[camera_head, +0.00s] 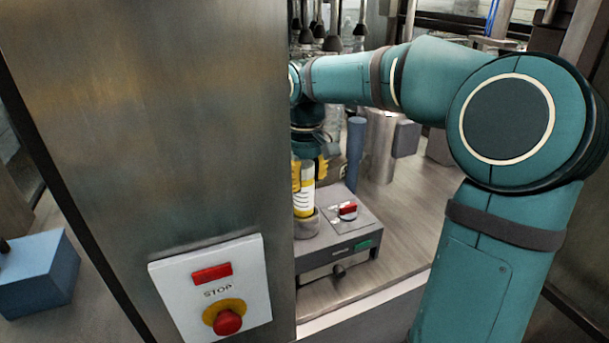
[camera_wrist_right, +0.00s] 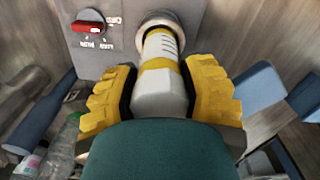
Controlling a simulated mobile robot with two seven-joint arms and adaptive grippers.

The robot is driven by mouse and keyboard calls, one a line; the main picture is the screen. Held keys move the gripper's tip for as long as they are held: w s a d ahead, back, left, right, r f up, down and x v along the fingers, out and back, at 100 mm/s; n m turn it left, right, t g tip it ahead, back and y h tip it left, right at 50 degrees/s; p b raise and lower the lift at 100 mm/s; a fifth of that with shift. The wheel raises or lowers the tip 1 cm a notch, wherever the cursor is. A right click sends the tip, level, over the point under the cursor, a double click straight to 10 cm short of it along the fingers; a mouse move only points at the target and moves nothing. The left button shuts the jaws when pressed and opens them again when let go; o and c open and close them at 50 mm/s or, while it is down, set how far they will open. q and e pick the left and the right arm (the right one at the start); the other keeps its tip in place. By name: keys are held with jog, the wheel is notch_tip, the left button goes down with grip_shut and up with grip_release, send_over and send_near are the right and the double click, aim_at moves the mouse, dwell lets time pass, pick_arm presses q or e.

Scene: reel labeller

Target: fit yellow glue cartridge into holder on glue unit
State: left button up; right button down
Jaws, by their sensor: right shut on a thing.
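The yellow glue cartridge (camera_head: 304,197) is white with yellow bands and stands upright at the glue unit's round holder (camera_head: 307,224). In the right wrist view, the cartridge (camera_wrist_right: 160,88) points into the holder ring (camera_wrist_right: 158,21), and its far end is hidden inside the ring. I cannot tell how deep it sits. My right gripper (camera_head: 309,175) is shut on the cartridge, with yellow fingers on both sides; it also shows in the right wrist view (camera_wrist_right: 160,95). The grey glue unit (camera_head: 345,232) carries a red switch (camera_head: 348,210). My left gripper is not in view.
A steel cabinet (camera_head: 150,120) with a red stop button (camera_head: 228,322) fills the left and hides part of the workspace. A blue cylinder (camera_head: 355,150) and a steel cylinder (camera_head: 381,145) stand behind the unit. The wooden surface (camera_head: 405,225) at its right is clear.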

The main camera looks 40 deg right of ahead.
aim_at(305, 194)
jog(key=shift+f+b, duration=1.35)
jog(key=shift+f, duration=0.85)
jog(key=shift+c, duration=1.9)
grip_release()
notch_tip(305, 194, up, 12)
jog(key=shift+r, duration=0.1)
